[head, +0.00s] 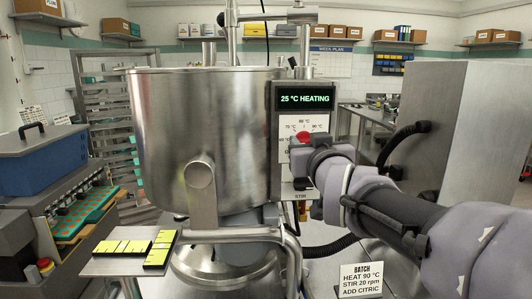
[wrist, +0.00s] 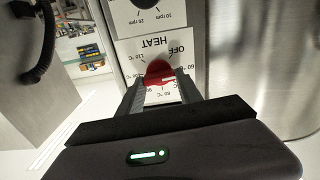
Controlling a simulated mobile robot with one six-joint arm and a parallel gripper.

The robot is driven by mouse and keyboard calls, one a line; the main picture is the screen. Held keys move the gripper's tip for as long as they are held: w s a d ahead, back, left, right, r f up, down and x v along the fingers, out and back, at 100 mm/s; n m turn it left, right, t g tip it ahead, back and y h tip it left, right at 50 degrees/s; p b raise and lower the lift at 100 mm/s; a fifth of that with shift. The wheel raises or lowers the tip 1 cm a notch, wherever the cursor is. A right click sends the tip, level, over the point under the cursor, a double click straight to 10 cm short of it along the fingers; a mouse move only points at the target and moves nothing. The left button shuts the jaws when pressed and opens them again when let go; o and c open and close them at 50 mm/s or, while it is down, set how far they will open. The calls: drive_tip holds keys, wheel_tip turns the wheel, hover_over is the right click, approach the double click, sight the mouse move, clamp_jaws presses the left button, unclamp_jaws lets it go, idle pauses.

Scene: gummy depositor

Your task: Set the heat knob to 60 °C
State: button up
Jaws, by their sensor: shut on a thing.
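The red heat knob (head: 303,137) is on the white dial plate (head: 291,123) of the kettle's control column. In the wrist view the knob (wrist: 159,71) lies between the two fingers of my gripper (wrist: 160,82), which is shut on it. That view shows the dial upside down, with OFF, 60, 80 °C and 110 °C marks around the knob. The fingers hide part of the dial, and I cannot tell which mark the knob points to. The display (head: 305,98) above reads "25 °C HEATING". My gripper (head: 305,157) also shows in the head view, against the panel.
The large steel kettle (head: 198,135) stands left of the panel. A stir dial (wrist: 148,14) is below the heat dial. A batch card (head: 360,281) stands at the lower right.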

drive_tip(key=shift+m+b, duration=0.3)
idle(0.4)
drive_tip(key=o, duration=1.4)
drive_tip(key=s+p, duration=0.2)
drive_tip(key=s, duration=1.5)
drive_tip(key=shift+s+p, duration=0.2)
drive_tip(key=shift+p, duration=0.1)
